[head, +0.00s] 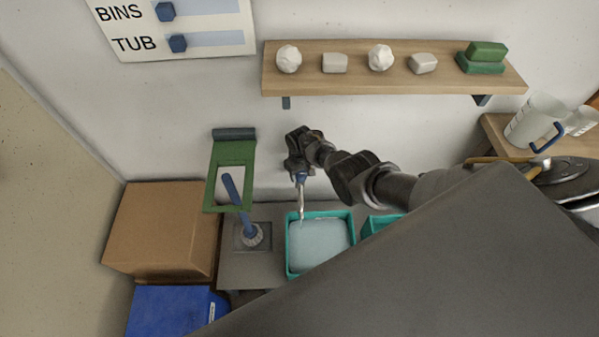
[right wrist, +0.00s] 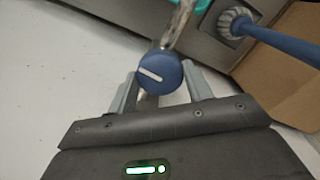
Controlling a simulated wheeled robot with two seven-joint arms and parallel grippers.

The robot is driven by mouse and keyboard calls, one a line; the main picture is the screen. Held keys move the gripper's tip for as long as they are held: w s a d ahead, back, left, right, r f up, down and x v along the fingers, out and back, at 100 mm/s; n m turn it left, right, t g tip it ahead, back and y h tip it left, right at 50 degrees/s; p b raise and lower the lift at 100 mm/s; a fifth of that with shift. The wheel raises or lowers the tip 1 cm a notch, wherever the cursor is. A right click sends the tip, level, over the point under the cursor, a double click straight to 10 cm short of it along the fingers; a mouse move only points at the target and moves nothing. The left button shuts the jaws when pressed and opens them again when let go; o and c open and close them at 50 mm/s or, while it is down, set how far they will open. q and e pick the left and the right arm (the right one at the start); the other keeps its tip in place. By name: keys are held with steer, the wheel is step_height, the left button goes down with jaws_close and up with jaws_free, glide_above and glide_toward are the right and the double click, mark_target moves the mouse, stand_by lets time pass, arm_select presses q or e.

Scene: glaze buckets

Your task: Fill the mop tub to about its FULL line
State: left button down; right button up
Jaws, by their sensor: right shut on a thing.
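A teal tub (head: 290,247) stands under the tap and holds pale, bluish water (head: 322,243) across its inside. No FULL line can be made out on it. The tap has a round blue knob with a white bar (right wrist: 160,72). A thin silvery shape (head: 302,203) runs from the tap down to the tub; I cannot tell how much of it is spout or falling water. My right gripper (head: 298,168) is at the tap, and in the right wrist view its fingers (right wrist: 158,90) are shut on the knob from both sides. My left gripper is out of view.
A second teal tub (head: 376,222) stands to the right, partly hidden. A blue-handled brush (head: 238,205) stands on the left of the counter, by a cardboard box (head: 165,230). A shelf (head: 390,83) and a BINS and TUB chart (head: 190,45) are on the wall.

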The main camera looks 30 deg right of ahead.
mark_target(299, 173)
steer(key=shift+n, duration=0.6)
steer(key=o, duration=1)
steer(key=shift+w, duration=0.1)
steer(key=shift+r+p, duration=0.3)
steer(key=shift+r, duration=0.1)
step_height(299, 173, up, 10)
steer(key=p, duration=0.3)
steer(key=shift+p, duration=0.3)
